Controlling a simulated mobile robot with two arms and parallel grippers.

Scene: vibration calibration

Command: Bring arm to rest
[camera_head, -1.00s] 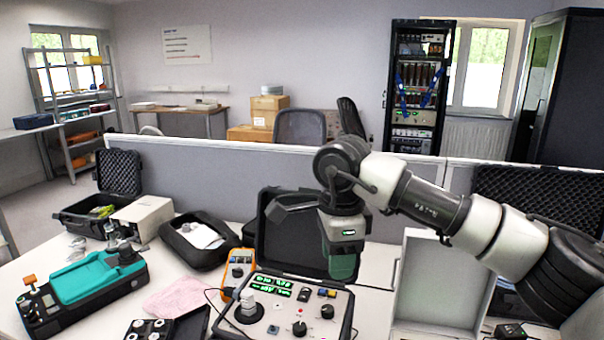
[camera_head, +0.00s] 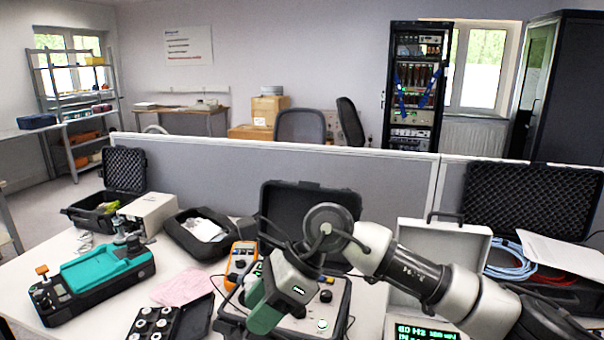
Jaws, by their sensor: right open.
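My right arm comes in from the right, low across the bench, and bends at a round grey wrist joint. My right gripper (camera_head: 268,308) points down and left over the panel of the grey control unit (camera_head: 330,322) and covers part of it. Its green end shows, but the fingertips are hard to make out. I see nothing held in it. It is open. I cannot tell if it touches the unit. My left gripper is not in view.
An orange meter (camera_head: 240,262) stands left of the control unit. A teal device (camera_head: 100,275), a pink cloth (camera_head: 182,287) and a black tray of round parts (camera_head: 155,325) lie further left. An open black case (camera_head: 285,205) stands behind the arm. A grey partition (camera_head: 400,190) bounds the bench.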

